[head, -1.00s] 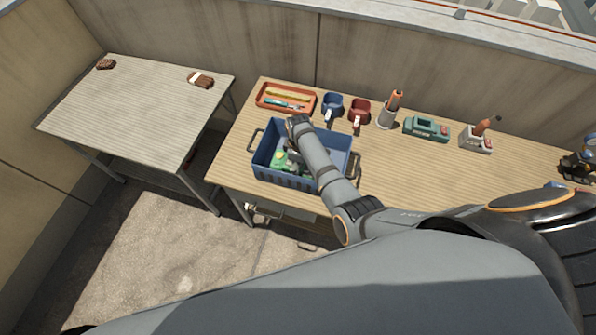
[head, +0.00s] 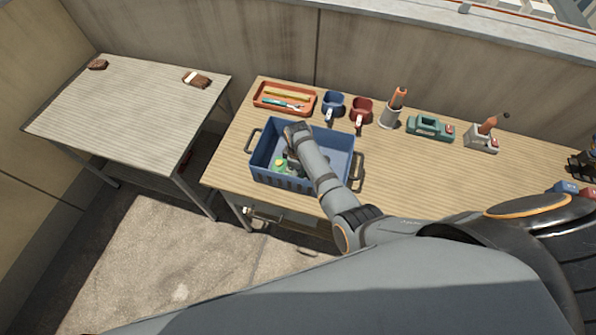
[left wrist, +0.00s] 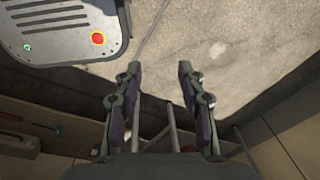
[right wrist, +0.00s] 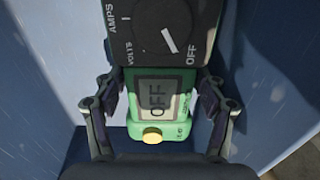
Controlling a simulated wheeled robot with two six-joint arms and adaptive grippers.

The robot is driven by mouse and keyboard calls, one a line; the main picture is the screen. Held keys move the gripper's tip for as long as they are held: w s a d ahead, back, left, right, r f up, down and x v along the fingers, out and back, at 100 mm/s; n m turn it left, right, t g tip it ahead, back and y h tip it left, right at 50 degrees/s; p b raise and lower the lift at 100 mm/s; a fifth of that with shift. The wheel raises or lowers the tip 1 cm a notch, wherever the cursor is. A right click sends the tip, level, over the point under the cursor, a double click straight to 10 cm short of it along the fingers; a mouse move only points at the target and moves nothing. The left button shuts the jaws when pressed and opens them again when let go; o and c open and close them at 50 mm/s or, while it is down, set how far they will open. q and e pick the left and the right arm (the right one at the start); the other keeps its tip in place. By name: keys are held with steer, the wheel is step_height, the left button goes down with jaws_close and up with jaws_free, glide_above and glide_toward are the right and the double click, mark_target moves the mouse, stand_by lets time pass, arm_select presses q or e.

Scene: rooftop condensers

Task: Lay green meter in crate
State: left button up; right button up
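The green meter (right wrist: 158,118) has a dark dial face, a grey screen reading OFF and a yellow button. It is inside the blue crate (head: 262,150), whose blue inner walls flank it in the right wrist view. Its green end also shows in the head view (head: 280,164). My right gripper (right wrist: 160,88) reaches down into the crate with its fingers open on either side of the green end, with narrow gaps visible. Whether the meter's underside rests on the crate floor is hidden. My left gripper (left wrist: 160,70) is open and empty over the floor.
An orange tray (head: 270,108), a blue mug (head: 333,103), a red mug (head: 361,109), a grey holder (head: 390,117), a teal device (head: 430,127) and a grey device (head: 481,140) stand behind the crate. The left table (head: 120,110) is mostly clear.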

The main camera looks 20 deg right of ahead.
steer(key=shift+r, duration=0.15)
step_height(320, 180, up, 10)
steer(key=p, duration=1)
steer(key=shift+p, duration=0.35)
steer(key=shift+r, duration=0.15)
arm_select(q)
step_height(320, 180, up, 10)
steer(key=w, duration=0.1)
arm_select(e)
steer(key=shift+r, duration=0.8)
arm_select(q)
steer(key=shift+r, duration=0.1)
arm_select(e)
steer(key=shift+s, duration=0.1)
